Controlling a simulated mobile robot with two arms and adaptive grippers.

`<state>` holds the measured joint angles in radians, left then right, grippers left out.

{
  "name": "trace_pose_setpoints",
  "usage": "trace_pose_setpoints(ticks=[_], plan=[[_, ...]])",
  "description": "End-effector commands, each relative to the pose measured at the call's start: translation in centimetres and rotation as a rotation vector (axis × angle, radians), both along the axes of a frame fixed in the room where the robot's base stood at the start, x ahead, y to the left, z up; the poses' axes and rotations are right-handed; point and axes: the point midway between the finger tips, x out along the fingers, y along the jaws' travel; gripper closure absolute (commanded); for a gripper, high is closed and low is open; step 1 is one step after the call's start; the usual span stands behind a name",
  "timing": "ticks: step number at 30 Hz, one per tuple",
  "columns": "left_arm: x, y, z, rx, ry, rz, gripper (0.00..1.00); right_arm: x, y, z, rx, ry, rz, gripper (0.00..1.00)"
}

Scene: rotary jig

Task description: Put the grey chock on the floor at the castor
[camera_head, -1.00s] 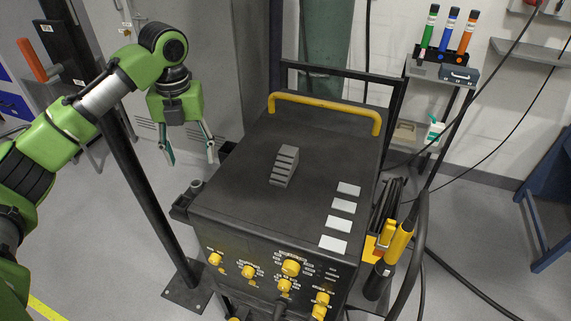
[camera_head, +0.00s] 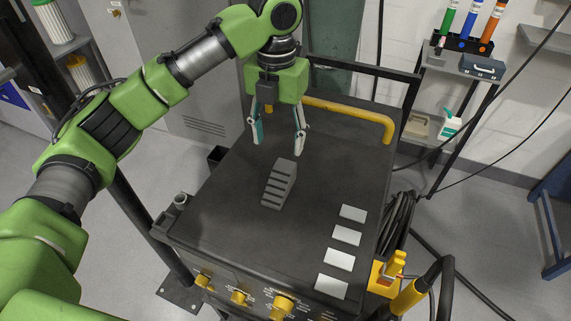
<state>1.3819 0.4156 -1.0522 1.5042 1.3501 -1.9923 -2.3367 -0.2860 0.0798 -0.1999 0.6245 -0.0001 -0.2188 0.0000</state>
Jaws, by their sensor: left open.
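The grey chock (camera_head: 279,184), a stepped wedge, lies on the dark top of the welding machine (camera_head: 225,220). My left gripper (camera_head: 278,146) is open and empty, pointing down just behind the chock in the picture. Its two fingers are spread and apart from the chock. The castor does not show; the cart's underside is hidden. My right gripper is not in view.
A yellow handle (camera_head: 350,116) crosses the machine's back edge. Several white plates (camera_head: 346,236) lie on its right side. A torch and cables (camera_head: 410,297) hang at the right. Grey floor (camera_head: 490,240) is open to the right.

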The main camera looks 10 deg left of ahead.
Motion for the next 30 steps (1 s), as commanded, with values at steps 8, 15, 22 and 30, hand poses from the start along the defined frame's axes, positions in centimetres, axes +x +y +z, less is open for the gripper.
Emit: trace_pose_setpoints(ticks=[8, 15, 22, 30], plan=[[-0.2, -0.1, -3.3, 0.001, 0.005, -0.002, 0.46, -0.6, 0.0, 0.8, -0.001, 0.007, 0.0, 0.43], [-0.1, -0.1, -7.5, -0.001, 0.002, -0.001, 0.46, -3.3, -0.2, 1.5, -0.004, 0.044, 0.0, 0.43], [0.0, -0.1, -9.1, 0.001, 0.003, -0.001, 0.46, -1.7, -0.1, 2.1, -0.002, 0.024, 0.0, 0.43], [0.2, -0.3, -13.0, 0.0, 0.002, -0.002, 0.46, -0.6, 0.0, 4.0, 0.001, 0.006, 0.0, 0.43]])
